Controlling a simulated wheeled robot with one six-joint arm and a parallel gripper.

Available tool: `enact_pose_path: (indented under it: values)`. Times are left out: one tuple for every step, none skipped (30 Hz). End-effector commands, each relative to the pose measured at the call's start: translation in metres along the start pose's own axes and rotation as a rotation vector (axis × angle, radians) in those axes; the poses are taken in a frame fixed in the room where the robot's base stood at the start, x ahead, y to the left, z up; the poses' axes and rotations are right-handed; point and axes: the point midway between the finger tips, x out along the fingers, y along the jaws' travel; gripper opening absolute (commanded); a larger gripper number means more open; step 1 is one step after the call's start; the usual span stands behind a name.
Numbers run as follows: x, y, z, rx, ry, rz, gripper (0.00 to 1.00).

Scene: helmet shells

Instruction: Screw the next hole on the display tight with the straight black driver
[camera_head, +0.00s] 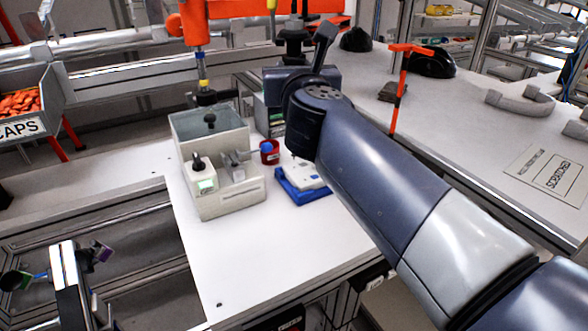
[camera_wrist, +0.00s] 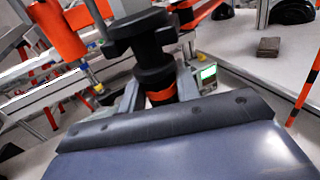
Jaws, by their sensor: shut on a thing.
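My gripper (camera_wrist: 160,92) is shut on a black cylindrical tool, which looks like the straight black driver (camera_wrist: 150,45). It has stepped collars and an orange band between the fingers. In the head view my gripper (camera_head: 296,62) is raised above the back of the white table, with the black driver (camera_head: 293,35) standing up in it. The driver's tip is hidden. A white piece (camera_head: 304,174) lies in a blue holder (camera_head: 300,193) on the table, partly behind my arm. I cannot tell whether it is the display, and no screw hole is clear.
An orange driver (camera_head: 194,22) hangs left of my gripper. A beige machine (camera_head: 227,190) with a small green screen stands on the table, beside a red cup (camera_head: 269,152). An orange post (camera_head: 400,88) stands to the right. The table's front (camera_head: 250,265) is clear.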

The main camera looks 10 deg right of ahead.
Motion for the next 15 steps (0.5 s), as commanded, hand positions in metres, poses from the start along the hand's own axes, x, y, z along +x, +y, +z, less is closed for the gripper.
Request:
enact_pose_path:
  values:
    - [0.000, 0.000, -0.001, -0.001, 0.002, 0.000, 0.00]
    - [0.000, 0.000, -0.001, -0.001, 0.002, 0.000, 0.00]
    - [0.000, 0.000, -0.001, 0.000, 0.002, 0.000, 0.00]
    - [0.000, 0.000, -0.001, 0.000, 0.002, 0.000, 0.00]
    - [0.000, 0.000, -0.002, 0.000, 0.002, 0.000, 0.00]
    - [0.000, 0.000, -0.003, 0.000, 0.002, 0.000, 0.00]
    - [0.000, 0.000, -0.003, 0.000, 0.002, 0.000, 0.00]
    - [0.000, 0.000, -0.004, 0.000, 0.002, 0.000, 0.00]
    - [0.000, 0.000, -0.005, 0.000, 0.002, 0.000, 0.00]
    - [0.000, 0.000, -0.006, 0.000, 0.002, 0.000, 0.00]
    - [0.000, 0.000, -0.007, 0.000, 0.002, 0.000, 0.00]
    - [0.000, 0.000, -0.008, -0.001, 0.002, 0.000, 0.00]
    - [0.000, 0.000, -0.009, -0.001, 0.002, 0.000, 0.00]
    - [0.000, 0.000, -0.010, -0.001, 0.002, 0.000, 0.00]
    - [0.000, 0.000, -0.011, -0.001, 0.002, 0.000, 0.00]
